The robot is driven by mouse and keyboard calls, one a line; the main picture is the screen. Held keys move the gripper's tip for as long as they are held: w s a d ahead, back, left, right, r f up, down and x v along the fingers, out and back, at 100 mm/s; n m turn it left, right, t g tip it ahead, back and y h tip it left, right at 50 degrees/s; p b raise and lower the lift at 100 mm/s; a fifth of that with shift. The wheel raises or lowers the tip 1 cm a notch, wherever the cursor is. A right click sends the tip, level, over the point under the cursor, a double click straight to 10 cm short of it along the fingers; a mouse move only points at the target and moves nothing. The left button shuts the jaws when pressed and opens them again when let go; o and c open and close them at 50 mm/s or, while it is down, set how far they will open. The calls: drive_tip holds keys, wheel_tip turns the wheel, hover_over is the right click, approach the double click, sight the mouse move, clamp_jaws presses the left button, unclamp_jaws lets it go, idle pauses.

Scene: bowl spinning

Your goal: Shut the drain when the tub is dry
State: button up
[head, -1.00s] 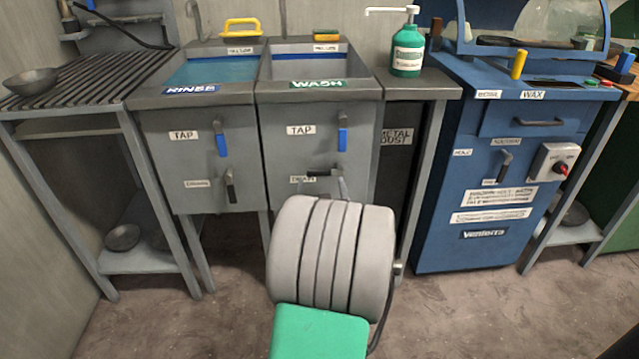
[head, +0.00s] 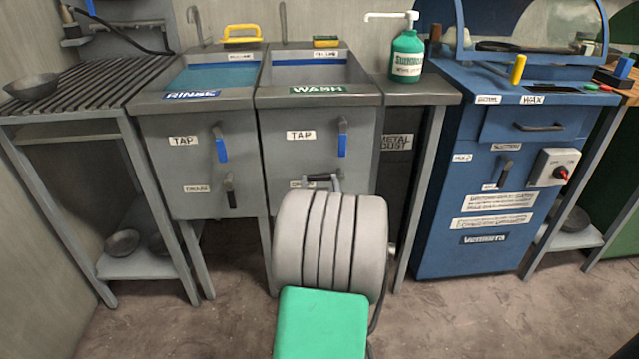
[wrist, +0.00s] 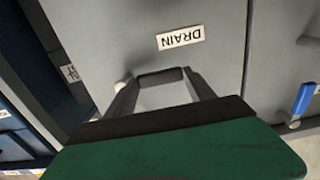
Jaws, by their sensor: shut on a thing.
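The wash tub (head: 352,70) has a grey inside, and I see no water in the part that shows. In the wrist view the black drain grip (wrist: 160,76) lies between the tips of my gripper (wrist: 162,84), near the upside-down DRAIN label (wrist: 181,38). My gripper is shut on it. In the head view my grey and green arm hides the lower panel and most of my gripper (head: 336,184).
The wash tap handle (head: 342,140) with its blue grip hangs above. On the left, the rinse tub (head: 205,78) holds blue-green water, and its drain handle (head: 229,190) hangs down. The blue wax cabinet (head: 478,215) stands right. Bare floor (head: 235,320) lies in front.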

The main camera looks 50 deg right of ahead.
clamp_jaws()
drive_tip(key=shift+w+a, duration=0.1)
idle(0.3)
